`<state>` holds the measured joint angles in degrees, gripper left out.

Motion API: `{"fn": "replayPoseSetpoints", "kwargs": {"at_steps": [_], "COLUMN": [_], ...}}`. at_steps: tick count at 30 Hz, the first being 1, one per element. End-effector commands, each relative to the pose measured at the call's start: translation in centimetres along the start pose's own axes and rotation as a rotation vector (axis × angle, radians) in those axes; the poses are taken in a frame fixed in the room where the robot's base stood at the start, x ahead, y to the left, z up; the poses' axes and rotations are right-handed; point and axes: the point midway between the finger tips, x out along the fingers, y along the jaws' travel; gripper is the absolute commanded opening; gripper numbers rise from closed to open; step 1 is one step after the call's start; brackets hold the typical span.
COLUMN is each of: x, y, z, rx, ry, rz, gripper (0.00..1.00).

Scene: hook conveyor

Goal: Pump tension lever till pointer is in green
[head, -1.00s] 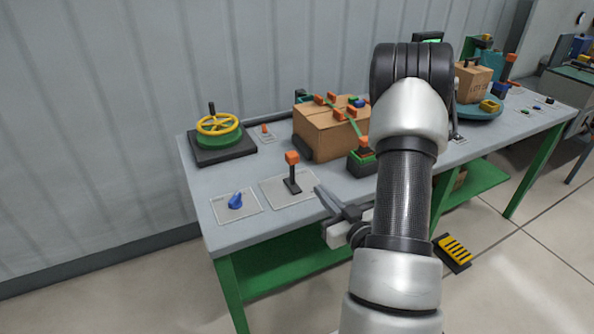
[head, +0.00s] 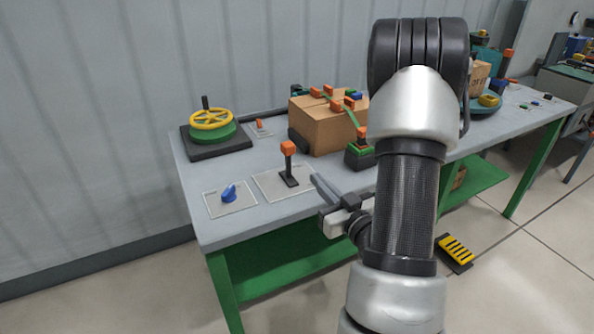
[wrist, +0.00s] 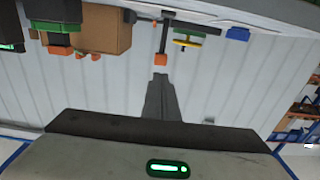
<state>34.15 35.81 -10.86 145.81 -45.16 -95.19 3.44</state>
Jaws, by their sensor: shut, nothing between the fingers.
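An upright lever with a black stem and an orange knob (head: 288,148) stands on a marked plate near the front of the bench in the head view. It looks like the tension lever. My gripper (head: 318,182) is to its right, over the bench's front edge, fingers shut and empty, pointing toward it. In the wrist view the picture is upside down. The shut fingertips (wrist: 160,80) show just below the orange knob (wrist: 161,60), with an apparent gap between them. No gauge pointer or green zone can be made out.
A blue knob (head: 229,193) sits left of the lever, and a yellow handwheel (head: 212,119) behind it. A strapped cardboard box (head: 325,128) and a green-black device with an orange top (head: 360,153) stand to the right. A yellow-striped pedal (head: 455,250) is on the floor.

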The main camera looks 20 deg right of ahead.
Motion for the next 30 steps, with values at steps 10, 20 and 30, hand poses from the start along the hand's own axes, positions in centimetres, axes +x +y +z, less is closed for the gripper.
{"fn": "replayPoseSetpoints", "kwargs": {"at_steps": [10,20,30], "x": [2.6,9.0,12.1], "y": [-0.2,-0.2,-0.1], "z": [0.7,-0.1,-0.1], "rx": [-0.002,0.004,0.003], "ry": [0.007,0.003,0.002], "rz": [0.002,0.002,0.005], "gripper": [0.00,0.00,0.00]}}
